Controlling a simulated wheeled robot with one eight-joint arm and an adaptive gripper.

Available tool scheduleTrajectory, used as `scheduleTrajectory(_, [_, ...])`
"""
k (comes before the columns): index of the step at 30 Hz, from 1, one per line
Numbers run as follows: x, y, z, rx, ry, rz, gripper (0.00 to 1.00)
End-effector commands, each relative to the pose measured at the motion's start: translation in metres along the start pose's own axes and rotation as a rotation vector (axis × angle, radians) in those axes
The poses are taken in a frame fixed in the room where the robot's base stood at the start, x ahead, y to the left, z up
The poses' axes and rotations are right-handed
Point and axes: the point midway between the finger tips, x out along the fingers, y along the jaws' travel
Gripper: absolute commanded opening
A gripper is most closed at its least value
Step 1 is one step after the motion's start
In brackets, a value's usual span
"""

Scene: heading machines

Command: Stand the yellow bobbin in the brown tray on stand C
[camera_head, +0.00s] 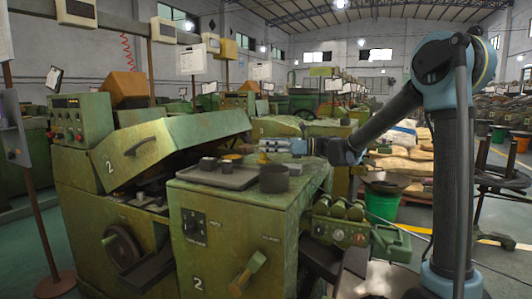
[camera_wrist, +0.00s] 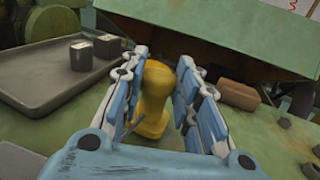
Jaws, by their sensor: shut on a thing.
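My gripper (camera_wrist: 160,85) is shut on the yellow bobbin (camera_wrist: 155,90), which sits between its blue-padded fingers in the wrist view. The bobbin looks roughly upright over a green machine top; I cannot tell whether its base touches it. In the head view my gripper (camera_head: 270,147) is above the far edge of the green cabinet, and the bobbin is too small to make out surely. A grey-brown tray (camera_wrist: 35,92) lies left of my gripper, apart from the bobbin; it also shows in the head view (camera_head: 205,178). No stand C label is readable.
Two dark pieces with pale tops (camera_wrist: 80,55) stand in the tray. A dark round pot (camera_head: 273,179) stands right of the tray. A sloping green machine cover (camera_head: 150,150) rises left of the cabinet. A brown block (camera_wrist: 238,95) lies right of my gripper.

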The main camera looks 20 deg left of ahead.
Motion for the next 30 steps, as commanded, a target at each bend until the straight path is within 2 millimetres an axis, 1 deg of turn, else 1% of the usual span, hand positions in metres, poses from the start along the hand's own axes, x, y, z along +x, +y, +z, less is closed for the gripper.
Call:
scheduleTrajectory(9, [0.0, 0.0, 0.054, 0.0, 0.0, 0.0, 0.0])
scheduleTrajectory(15, [0.0, 0.0, 0.08, 0.0, 0.0, 0.0, 0.0])
scheduleTrajectory(21, [0.0, 0.0, 0.091, 0.0, 0.0, 0.0, 0.0])
scheduleTrajectory(30, [-0.002, -0.001, 0.091, 0.0, 0.0, -0.002, 0.0])
